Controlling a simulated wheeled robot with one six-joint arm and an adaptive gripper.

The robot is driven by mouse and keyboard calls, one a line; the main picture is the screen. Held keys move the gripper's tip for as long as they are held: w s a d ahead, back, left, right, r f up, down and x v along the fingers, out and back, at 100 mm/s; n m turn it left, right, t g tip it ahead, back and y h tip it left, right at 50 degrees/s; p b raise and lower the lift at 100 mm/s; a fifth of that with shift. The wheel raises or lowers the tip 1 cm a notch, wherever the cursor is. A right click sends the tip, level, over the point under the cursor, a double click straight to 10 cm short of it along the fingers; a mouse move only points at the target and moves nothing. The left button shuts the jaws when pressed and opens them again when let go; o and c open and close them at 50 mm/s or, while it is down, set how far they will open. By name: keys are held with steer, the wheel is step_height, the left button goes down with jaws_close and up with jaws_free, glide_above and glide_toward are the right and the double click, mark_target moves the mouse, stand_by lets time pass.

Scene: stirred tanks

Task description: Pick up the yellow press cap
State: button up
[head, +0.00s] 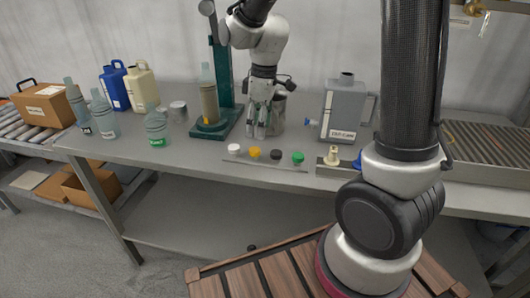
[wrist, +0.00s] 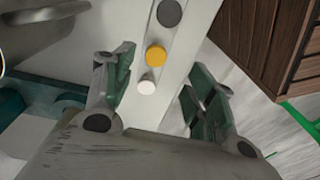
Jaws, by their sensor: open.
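The yellow press cap (head: 255,153) is a small round cap on the grey bench, in a row of caps near the front edge. In the wrist view the yellow cap (wrist: 156,55) lies beyond and between the spread fingers, with a white cap (wrist: 147,85) just nearer and a dark cap (wrist: 170,13) farther off. My gripper (head: 258,132) points down over the bench, behind the row in the head view. In the wrist view my gripper (wrist: 158,95) is open with nothing between its fingers. The row also has a green cap (head: 298,158) at its right end.
A green press stand (head: 222,90) holding a bottle (head: 208,105) is left of my gripper. A metal can (head: 278,112) stands close behind it. A grey jug (head: 342,108) stands to the right. A thin rail (head: 265,164) runs in front of the caps.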

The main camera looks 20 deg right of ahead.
mark_target(255, 149)
steer(key=shift+w+a+r+n, duration=0.15)
steer(key=shift+w+n, duration=0.15)
steer(key=shift+n, duration=0.2)
steer(key=shift+w+n, duration=0.1)
steer(key=shift+n, duration=0.4)
steer(key=f, duration=0.7)
steer(key=shift+a+f, duration=0.35)
steer(key=shift+f, duration=0.05)
steer(key=c, duration=0.7)
